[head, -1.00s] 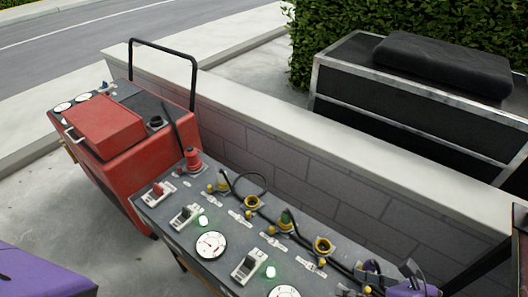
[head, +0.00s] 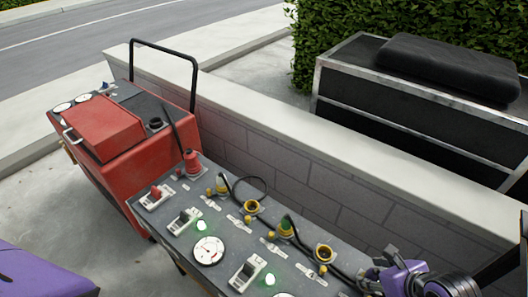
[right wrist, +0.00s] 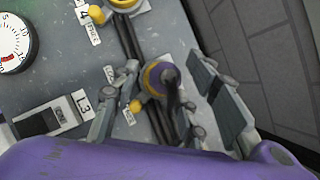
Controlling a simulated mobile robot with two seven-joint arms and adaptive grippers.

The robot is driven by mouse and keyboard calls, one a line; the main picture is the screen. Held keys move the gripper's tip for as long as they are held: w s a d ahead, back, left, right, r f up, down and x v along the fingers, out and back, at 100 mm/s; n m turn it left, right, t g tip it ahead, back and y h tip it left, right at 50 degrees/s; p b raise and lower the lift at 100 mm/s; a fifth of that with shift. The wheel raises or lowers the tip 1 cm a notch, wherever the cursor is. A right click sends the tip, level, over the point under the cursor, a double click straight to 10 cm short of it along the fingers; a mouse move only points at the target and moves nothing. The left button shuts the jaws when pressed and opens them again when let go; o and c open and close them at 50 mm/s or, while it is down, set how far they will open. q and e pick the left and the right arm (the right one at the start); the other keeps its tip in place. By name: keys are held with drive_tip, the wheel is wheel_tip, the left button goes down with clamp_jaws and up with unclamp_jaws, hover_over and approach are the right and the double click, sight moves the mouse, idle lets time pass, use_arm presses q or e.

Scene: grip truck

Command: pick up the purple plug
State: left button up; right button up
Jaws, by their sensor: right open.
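The purple plug (right wrist: 167,74) shows in the right wrist view as a round purple end with a yellow ring around it. A dark cable runs down from it. My right gripper (right wrist: 164,92) is open, with one finger on each side of the plug; I cannot tell whether either finger touches it. In the head view my right gripper (head: 378,268) is at the lower right, over the near right end of the grey control panel (head: 222,222). I cannot make out the plug there. My left gripper is not in view.
The panel carries yellow sockets (head: 251,206), a green plug (head: 286,226), a red plug (head: 192,162), switches, dials and black cables. A low block wall (head: 330,180) runs close behind it. A red machine (head: 105,130) stands at the left, and a black case (head: 410,105) beyond the wall.

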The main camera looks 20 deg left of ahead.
drive_tip(key=shift+s, duration=0.1)
clamp_jaws()
drive_tip(key=shift+s, duration=0.1)
idle(0.3)
